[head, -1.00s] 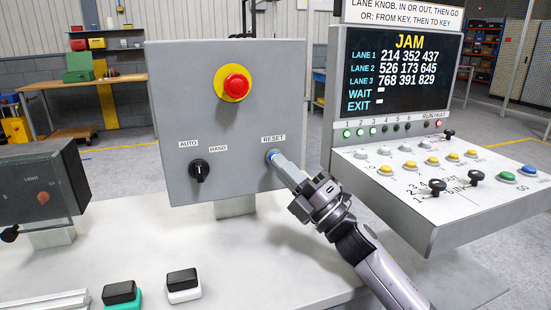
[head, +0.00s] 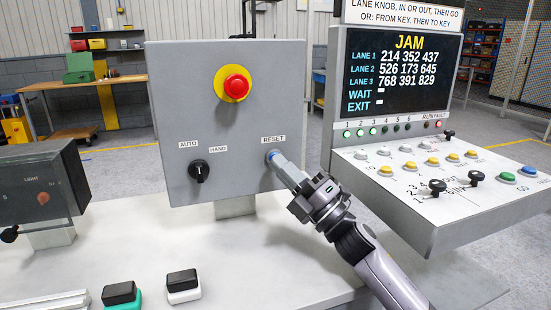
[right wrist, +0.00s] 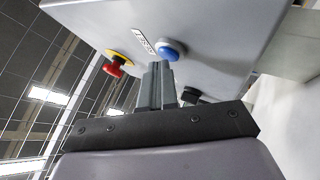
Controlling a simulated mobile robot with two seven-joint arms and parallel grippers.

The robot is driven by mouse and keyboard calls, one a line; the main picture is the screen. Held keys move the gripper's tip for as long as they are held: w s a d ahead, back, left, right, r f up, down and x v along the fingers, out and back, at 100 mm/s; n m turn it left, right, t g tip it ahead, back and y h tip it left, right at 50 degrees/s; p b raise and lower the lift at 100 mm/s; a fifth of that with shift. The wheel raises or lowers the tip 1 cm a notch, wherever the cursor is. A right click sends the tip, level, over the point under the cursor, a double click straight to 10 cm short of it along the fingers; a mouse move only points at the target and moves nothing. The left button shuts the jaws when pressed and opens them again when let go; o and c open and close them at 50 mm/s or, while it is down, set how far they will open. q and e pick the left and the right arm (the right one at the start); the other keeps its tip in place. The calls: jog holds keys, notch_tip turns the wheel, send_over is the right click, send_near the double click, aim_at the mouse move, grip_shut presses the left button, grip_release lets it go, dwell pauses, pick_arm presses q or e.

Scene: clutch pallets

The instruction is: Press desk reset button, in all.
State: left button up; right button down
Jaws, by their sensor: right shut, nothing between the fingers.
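The blue reset button (head: 271,155) is on the lower right of the grey control box (head: 235,130), under the RESET label. It also shows in the right wrist view (right wrist: 170,50), just beyond my fingertips. My right gripper (head: 279,161) is shut and empty, its fingertips at the button in the head view. In the right wrist view the fingertips (right wrist: 158,66) overlap the button's near edge; I cannot tell whether they touch it. The screen (head: 405,72) reads JAM, with WAIT and EXIT lines below. My left gripper is not in view.
A red emergency stop (head: 236,86) and a black AUTO/HAND selector (head: 199,171) are on the same box. A sloped console (head: 430,230) with buttons and black knobs stands close to the right of my arm. Black-topped blocks (head: 183,285) lie on the desk at the front.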

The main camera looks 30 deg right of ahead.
jog(key=shift+s+a, duration=0.1)
jog(key=shift+s, duration=0.55)
jog(key=s, duration=0.2)
jog(key=s+a, duration=0.1)
jog(key=s, duration=0.2)
jog(key=shift+a+p, duration=0.1)
jog(key=shift+p, duration=0.3)
dwell(0.5)
